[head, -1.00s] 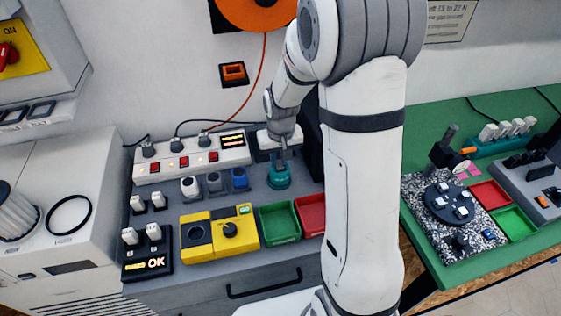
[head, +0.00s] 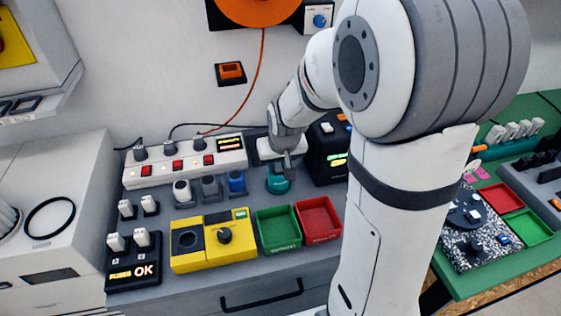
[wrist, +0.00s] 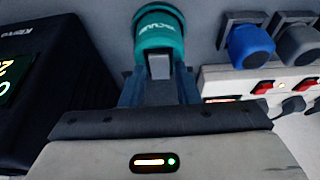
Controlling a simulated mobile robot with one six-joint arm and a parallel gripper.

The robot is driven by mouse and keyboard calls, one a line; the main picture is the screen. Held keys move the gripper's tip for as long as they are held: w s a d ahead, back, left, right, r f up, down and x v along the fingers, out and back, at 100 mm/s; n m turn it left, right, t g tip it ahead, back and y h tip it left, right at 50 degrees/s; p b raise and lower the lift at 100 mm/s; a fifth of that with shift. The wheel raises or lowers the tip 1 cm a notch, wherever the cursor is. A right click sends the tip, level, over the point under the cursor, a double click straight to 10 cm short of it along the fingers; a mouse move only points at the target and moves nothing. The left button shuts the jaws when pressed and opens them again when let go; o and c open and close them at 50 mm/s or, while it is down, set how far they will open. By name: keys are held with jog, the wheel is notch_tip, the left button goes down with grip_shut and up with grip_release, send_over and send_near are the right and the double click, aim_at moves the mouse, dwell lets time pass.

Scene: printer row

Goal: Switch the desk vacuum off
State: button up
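The desk vacuum is a short teal cylinder (head: 277,181) standing upright on the grey bench. In the wrist view its teal body (wrist: 160,35) with partly readable white lettering is straight ahead, with a pale grey block (wrist: 159,66) at its near side. My gripper (head: 288,166) is just behind and above the vacuum in the head view. In the wrist view the two fingers (wrist: 160,90) are apart, one on each side of the grey block. I cannot tell whether they touch it. The vacuum's on or off state is not readable.
A white power strip (head: 186,170) with red switches is left of the vacuum, behind grey and blue plugs (head: 236,182). A black box (head: 327,155) with a lit display stands close on the right. Green (head: 278,230) and red (head: 318,220) trays lie in front, beside a yellow unit (head: 210,242).

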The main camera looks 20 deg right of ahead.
jog(key=shift+o, duration=1.2)
jog(key=shift+r, duration=0.1)
jog(key=v, duration=0.7)
jog(key=shift+r, duration=0.3)
jog(key=shift+s, duration=0.2)
jog(key=s+r+g, duration=0.1)
jog(key=s, duration=1.5)
jog(key=shift+s+d+r, duration=0.25)
jog(key=shift+s, duration=0.15)
